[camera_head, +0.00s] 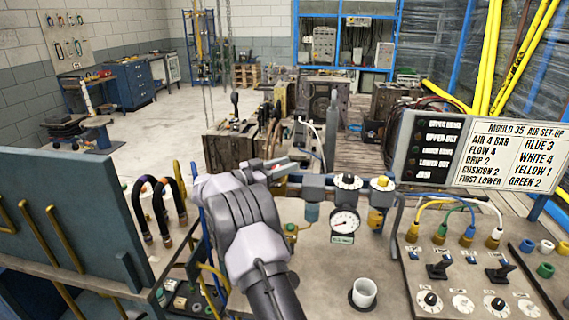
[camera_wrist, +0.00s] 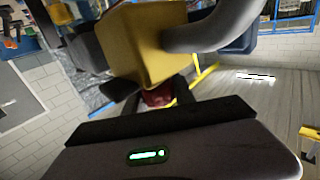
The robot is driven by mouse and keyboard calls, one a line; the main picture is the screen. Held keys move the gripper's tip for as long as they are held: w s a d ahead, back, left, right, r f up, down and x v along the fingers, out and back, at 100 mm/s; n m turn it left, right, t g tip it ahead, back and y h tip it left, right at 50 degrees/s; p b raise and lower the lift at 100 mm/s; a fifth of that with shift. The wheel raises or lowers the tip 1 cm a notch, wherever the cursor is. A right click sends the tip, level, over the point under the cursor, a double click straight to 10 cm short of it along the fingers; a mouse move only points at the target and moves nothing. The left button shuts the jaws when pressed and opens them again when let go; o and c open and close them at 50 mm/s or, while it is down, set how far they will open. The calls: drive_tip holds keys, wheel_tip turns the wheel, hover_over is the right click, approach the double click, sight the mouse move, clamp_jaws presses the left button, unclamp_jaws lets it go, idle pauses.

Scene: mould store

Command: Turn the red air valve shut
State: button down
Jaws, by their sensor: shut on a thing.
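The red air valve (camera_wrist: 158,96) shows in the wrist view as a small red part below a yellow block, between the dark fingers of my gripper (camera_wrist: 153,88). The fingers are closed on it and hide most of it. In the head view my gripper (camera_head: 283,172) is at the left end of the air line, beside the regulator and gauge. Only small red bits of the valve (camera_head: 281,179) show there, behind my wrist. I cannot tell the handle's angle.
A pressure gauge (camera_head: 344,222) and a yellow-topped unit (camera_head: 381,193) sit right of my gripper on the bench. A white cup (camera_head: 363,293) stands in front. Dark hoses (camera_head: 163,208) rise at the left. A control panel (camera_head: 462,285) with coloured tubes is at the right.

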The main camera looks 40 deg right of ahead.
drive_tip(key=shift+r, duration=0.2)
drive_tip(key=c, duration=1)
unclamp_jaws()
drive_tip(key=shift+d, duration=0.1)
drive_tip(key=shift+c, duration=0.2)
drive_tip(key=shift+f, duration=0.1)
drive_tip(key=w+a+p, duration=0.1)
drive_tip(key=a+p, duration=0.1)
drive_tip(key=a, duration=1)
